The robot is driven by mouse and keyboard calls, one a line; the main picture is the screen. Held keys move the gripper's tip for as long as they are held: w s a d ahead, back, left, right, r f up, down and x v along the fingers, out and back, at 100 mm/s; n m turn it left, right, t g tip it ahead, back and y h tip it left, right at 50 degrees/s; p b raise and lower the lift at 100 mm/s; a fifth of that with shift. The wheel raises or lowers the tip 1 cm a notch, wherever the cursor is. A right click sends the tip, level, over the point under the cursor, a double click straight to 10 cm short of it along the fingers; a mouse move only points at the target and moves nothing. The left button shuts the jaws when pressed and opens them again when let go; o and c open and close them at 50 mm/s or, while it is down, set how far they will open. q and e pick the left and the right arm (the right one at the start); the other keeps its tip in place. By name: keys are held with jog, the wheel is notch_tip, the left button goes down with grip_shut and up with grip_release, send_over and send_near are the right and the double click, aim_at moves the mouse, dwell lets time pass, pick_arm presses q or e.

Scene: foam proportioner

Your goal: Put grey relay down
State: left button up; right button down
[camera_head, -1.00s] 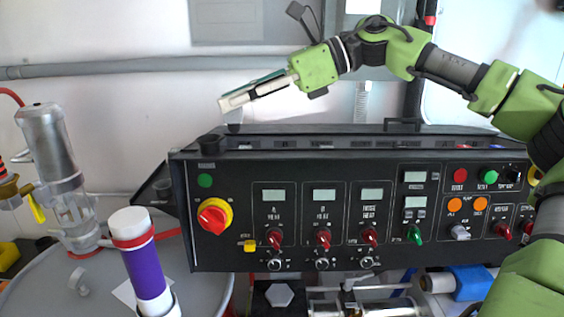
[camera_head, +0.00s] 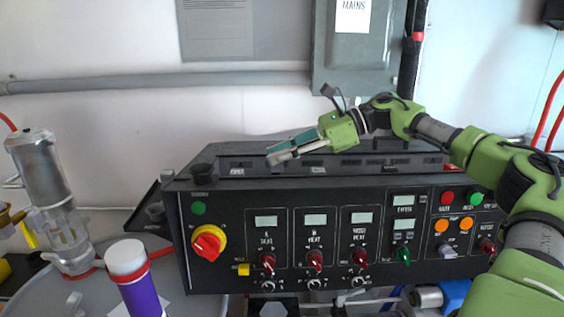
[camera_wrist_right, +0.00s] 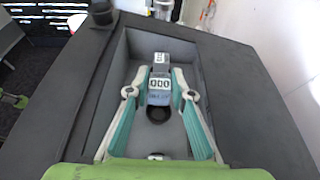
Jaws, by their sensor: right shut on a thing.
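My right gripper (camera_head: 272,158) reaches over the top of the black control cabinet (camera_head: 215,270) from the right. In the wrist view, its two teal-and-white fingers (camera_wrist_right: 160,93) are shut on the grey relay (camera_wrist_right: 159,98), a small grey-blue block with a white label of black digits. The relay is inside or just above the open grey recess in the cabinet top; I cannot tell whether it touches the floor. In the head view the relay is not clear. My left gripper is not in view.
A similar labelled block (camera_wrist_right: 161,58) stands just beyond the held relay. The recess walls are close on both sides. A dark cup-like part (camera_head: 203,171) sits at the cabinet's left top corner. A grey mains box (camera_head: 362,60) hangs on the wall behind.

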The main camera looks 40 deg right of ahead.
aim_at(282, 167)
jog(key=f+p, duration=0.2)
jog(key=f, duration=0.1)
jog(key=shift+d, duration=0.3)
jog(key=shift+f, duration=0.3)
jog(key=shift+f+b, duration=0.4)
jog(key=shift+b, duration=0.05)
jog(key=c, duration=1.8)
grip_release()
jog(key=shift+r, duration=0.1)
jog(key=shift+r, duration=0.15)
